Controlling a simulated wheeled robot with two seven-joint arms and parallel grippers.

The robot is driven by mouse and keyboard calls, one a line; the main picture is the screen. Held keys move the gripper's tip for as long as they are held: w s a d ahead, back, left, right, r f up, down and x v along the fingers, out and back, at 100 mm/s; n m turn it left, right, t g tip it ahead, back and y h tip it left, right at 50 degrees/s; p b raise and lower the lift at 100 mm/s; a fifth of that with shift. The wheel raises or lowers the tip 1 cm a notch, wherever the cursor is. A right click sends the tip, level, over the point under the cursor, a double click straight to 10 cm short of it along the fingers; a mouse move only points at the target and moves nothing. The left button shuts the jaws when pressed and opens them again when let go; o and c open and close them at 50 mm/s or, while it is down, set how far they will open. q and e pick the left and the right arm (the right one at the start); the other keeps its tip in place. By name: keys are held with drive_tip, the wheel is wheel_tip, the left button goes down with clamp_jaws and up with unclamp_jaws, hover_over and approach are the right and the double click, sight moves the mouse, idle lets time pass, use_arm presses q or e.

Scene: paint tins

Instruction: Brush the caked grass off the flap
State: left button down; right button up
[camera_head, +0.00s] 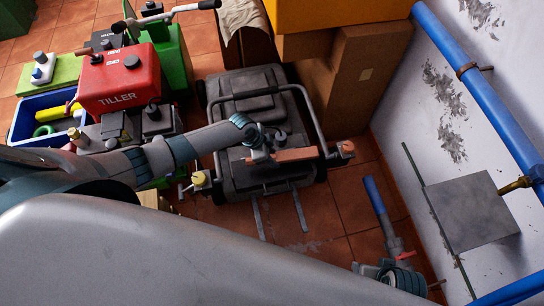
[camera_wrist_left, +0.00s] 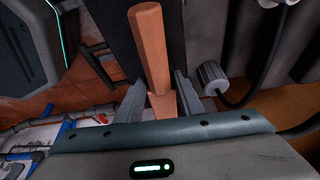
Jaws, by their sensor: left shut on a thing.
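My left gripper (camera_head: 266,156) is shut on a brown wooden block-like handle (camera_head: 296,155), probably the brush, above the rear of a dark grey wheeled machine (camera_head: 250,97). In the left wrist view the brown handle (camera_wrist_left: 152,45) stands between the two fingers of my left gripper (camera_wrist_left: 160,98). No bristles show clearly. I cannot make out the flap or any caked grass; my left arm and the handle cover part of the machine's rear.
A red tiller (camera_head: 118,80) and a blue crate (camera_head: 28,124) stand at the left. Cardboard boxes (camera_head: 350,85) stand behind the machine. A blue pipe (camera_head: 373,194) with a red-handled valve, a grey plate (camera_head: 470,210) and wall pipes (camera_head: 470,75) bound the right. Some tiled floor (camera_head: 335,205) is clear.

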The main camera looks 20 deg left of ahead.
sight(281, 155)
use_arm(q)
drive_tip(key=shift+w+d+f+b, duration=0.1)
drive_tip(key=shift+w+d+b, duration=0.15)
drive_tip(key=shift+w+d, duration=0.35)
drive_tip(key=shift+w+d+f+b, duration=0.1)
drive_tip(key=shift+w+d+b, duration=0.15)
drive_tip(key=shift+d, duration=0.5)
drive_tip(key=shift+r, duration=0.1)
drive_tip(key=shift+w+d+r+p, duration=0.1)
drive_tip(key=shift+w+r+p, duration=0.05)
drive_tip(key=shift+r+p, duration=2.85)
drive_tip(key=shift+r, duration=0.2)
drive_tip(key=shift+r+p, duration=1.3)
drive_tip(key=shift+r, duration=0.15)
drive_tip(key=shift+f, duration=0.1)
